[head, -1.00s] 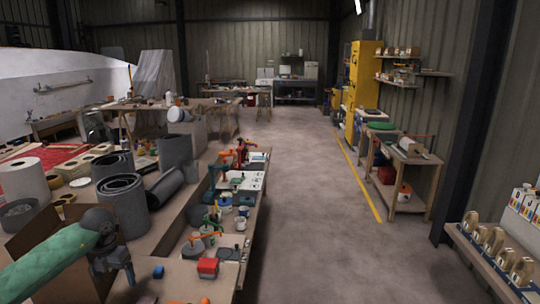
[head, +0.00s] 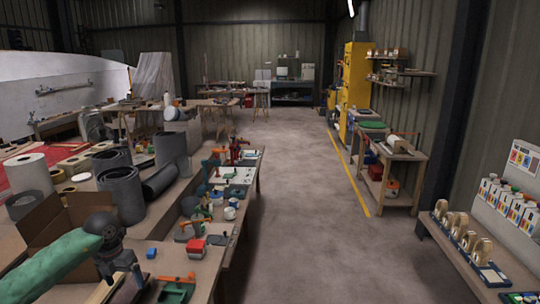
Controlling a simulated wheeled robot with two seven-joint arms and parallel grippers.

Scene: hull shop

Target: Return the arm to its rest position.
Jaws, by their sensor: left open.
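My left gripper (head: 122,273) shows at the lower left in the head view, on a green-sleeved arm that comes in from the left edge. It is open, and I see nothing between its fingers. It is over the near end of the workbench (head: 219,245), in front of an open cardboard box (head: 45,222). A small blue block (head: 151,253) lies just right of it. A green and orange tool (head: 176,287) lies near the bottom edge. My right gripper is not in view.
Grey rolls (head: 121,194) stand on the bench behind the box. A red-topped container (head: 196,249) sits near the bench's edge. The concrete floor (head: 300,200) in the middle is clear. A shelf with tape rolls (head: 459,227) is at the right, and a yellow cabinet (head: 356,85) stands further back.

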